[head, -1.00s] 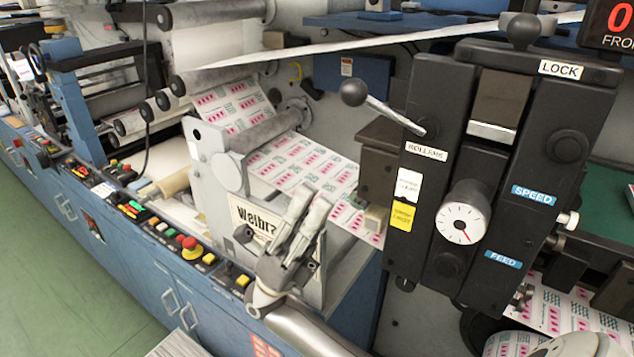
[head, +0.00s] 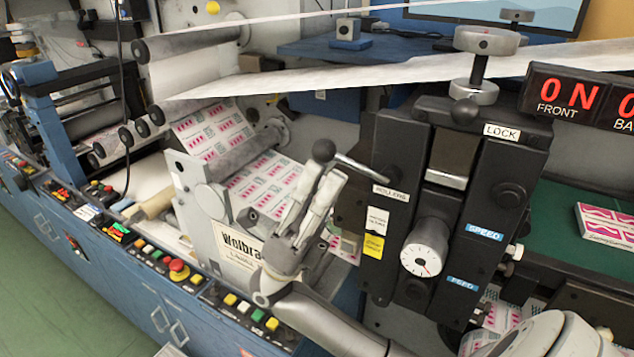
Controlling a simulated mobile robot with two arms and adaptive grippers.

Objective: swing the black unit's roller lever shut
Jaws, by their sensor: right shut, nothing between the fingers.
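The black unit (head: 386,255) stands right of centre, with a white dial (head: 422,247) and labels for rollers, lock, speed and feed. Its roller lever is a metal rod with a black ball knob (head: 324,150). The rod (head: 362,166) sticks out to the left and slightly up from beside the rollers label (head: 391,192). My right gripper (head: 325,172) comes up from below, shut and empty, with its fingertips just under the knob. I cannot tell whether they touch it. My left gripper is not in view.
A printed web runs over rollers behind a grey Wolbra frame (head: 186,196). A pale web (head: 420,72) crosses above the unit. A button panel (head: 205,290) lies along the blue cabinet at lower left. A red display (head: 570,98) and pink box (head: 606,223) are at right.

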